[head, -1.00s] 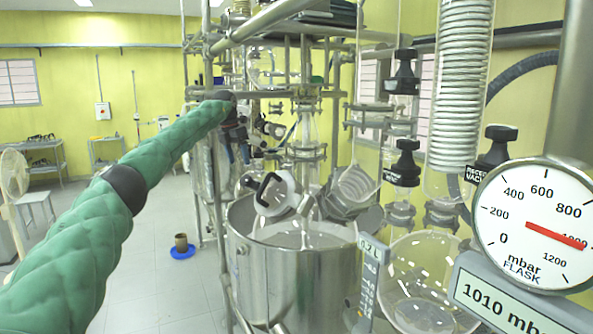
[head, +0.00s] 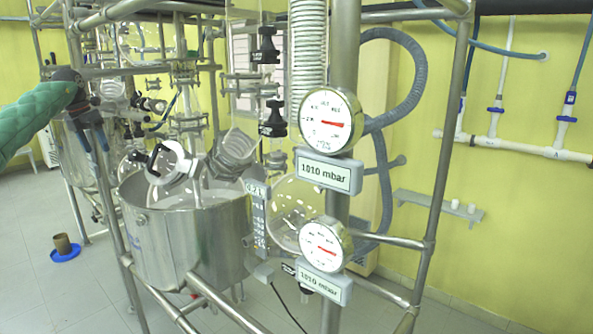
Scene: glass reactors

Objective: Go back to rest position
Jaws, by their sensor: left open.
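My left arm, in a green quilted sleeve, comes in from the left edge of the head view. My left gripper (head: 93,143) hangs at its end, pointing down, with its two dark fingers apart and nothing seen between them. It shows in front of the frame at the left, and I cannot tell how far it is from the poles. My right gripper is not in view.
A steel vessel (head: 188,245) stands in a frame of metal poles. Two pressure gauges (head: 329,121) (head: 325,244) read 1010 mbar. A blue dish (head: 65,255) with a brown cup (head: 62,243) is on the floor. A wall shelf (head: 437,205) is at right.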

